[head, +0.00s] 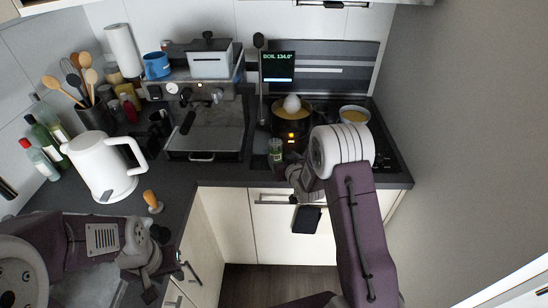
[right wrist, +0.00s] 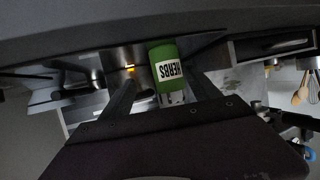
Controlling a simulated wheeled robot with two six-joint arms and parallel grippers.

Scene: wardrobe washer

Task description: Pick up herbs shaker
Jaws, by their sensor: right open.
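The herbs shaker (head: 276,146) stands near the front edge of the dark counter, just in front of the pot on the stove. In the right wrist view the herbs shaker (right wrist: 166,72) is a green cylinder with a white "HERBS" label and a clear end. My right gripper (head: 282,164) is open close in front of it; the fingers (right wrist: 160,95) show on either side of the shaker, and contact cannot be made out. My left gripper (head: 165,272) is at the lower left, away from the shaker; its jaw opening is unclear.
A pot (head: 294,106) stands behind the shaker, and another pan (head: 354,113) is to the right. The coffee machine (head: 205,125) is to the left. Cabinet fronts (head: 283,225) lie below the counter edge.

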